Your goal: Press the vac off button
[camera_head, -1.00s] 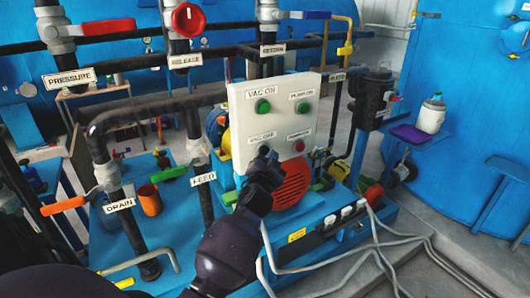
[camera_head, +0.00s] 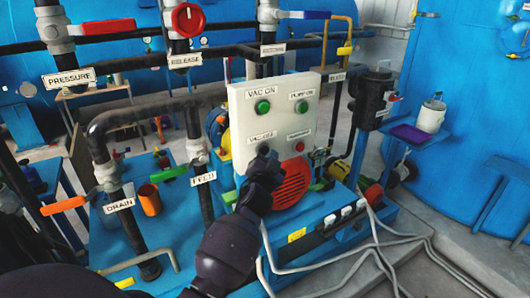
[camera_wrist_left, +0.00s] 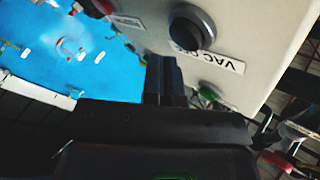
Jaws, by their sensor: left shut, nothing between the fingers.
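The white control panel (camera_head: 310,92) carries a green VAC ON button (camera_head: 263,107), a green PUMP ON button (camera_head: 302,107) and a red button (camera_head: 299,147). The VAC OFF label (camera_head: 262,137) is in the panel's lower left. In the left wrist view, a dark round button (camera_wrist_left: 190,30) sits beside a partly hidden label starting with VAC. My left gripper fingers (camera_wrist_left: 163,62) are shut and empty close to this button; contact cannot be told. My right gripper is not in view.
Pipes with the PRESSURE, RELEASE, DRAIN and FEED valves stand left of the panel. The orange drain handle (camera_head: 63,205) and green feed handle (camera_head: 169,174) stick out near my left arm. A red motor cover (camera_head: 292,184) lies below the panel. Grey cables (camera_head: 400,240) run across the floor.

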